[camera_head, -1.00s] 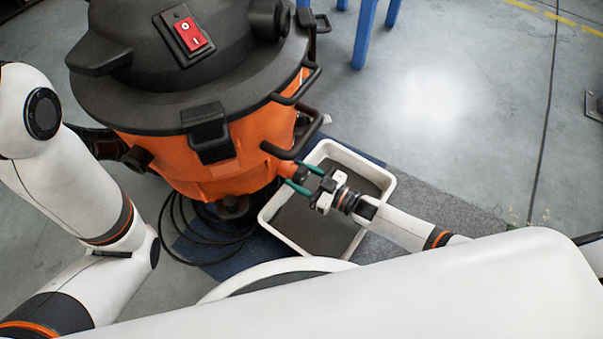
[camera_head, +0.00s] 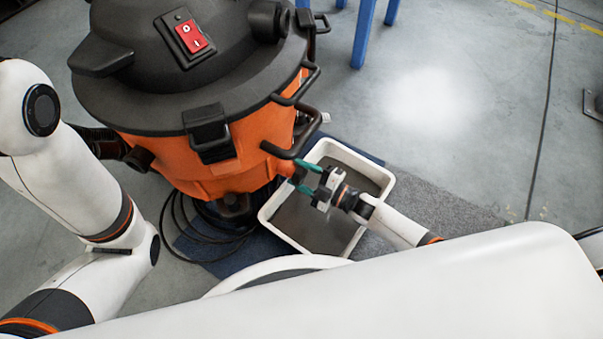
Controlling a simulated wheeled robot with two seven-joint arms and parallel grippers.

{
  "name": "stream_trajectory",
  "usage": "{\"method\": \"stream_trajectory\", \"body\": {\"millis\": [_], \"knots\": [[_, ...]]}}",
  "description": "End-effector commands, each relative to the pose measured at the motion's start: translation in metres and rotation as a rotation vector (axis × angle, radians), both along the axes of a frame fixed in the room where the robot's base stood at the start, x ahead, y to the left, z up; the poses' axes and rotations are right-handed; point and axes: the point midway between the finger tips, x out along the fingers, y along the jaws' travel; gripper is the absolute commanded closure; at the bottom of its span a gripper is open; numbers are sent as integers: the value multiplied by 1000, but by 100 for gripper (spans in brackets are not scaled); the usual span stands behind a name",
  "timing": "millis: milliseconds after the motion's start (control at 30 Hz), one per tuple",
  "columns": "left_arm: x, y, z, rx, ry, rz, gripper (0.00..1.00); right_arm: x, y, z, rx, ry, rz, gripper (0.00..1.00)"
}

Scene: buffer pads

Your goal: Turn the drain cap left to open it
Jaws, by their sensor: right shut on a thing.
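A white tray (camera_head: 278,229) with a dark grey inside stands under my right gripper, beside the drum. A black cable (camera_head: 181,232) lies coiled by the drum. Blue legs (camera_head: 364,35) stand behind.

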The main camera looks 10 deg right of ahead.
Motion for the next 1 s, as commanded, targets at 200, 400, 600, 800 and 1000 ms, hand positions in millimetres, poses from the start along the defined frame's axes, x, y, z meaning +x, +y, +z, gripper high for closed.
{"method": "stream_trajectory", "body": {"millis": [200, 400, 600, 800, 1000], "knots": [[0, 0, -1, 0, 0, 0, 64, -1, 0, -1, -88, -85, 1, 71], [0, 0, -1, 0, 0, 0, 64, -1, 0, -1, -132, -129, 1, 71], [0, 0, -1, 0, 0, 0, 64, -1, 0, -1, -149, -145, 1, 71], [0, 0, -1, 0, 0, 0, 64, -1, 0, -1, -150, -147, 1, 71], [0, 0, -1, 0, 0, 0, 64, -1, 0, -1, -149, -146, 1, 40]]}}
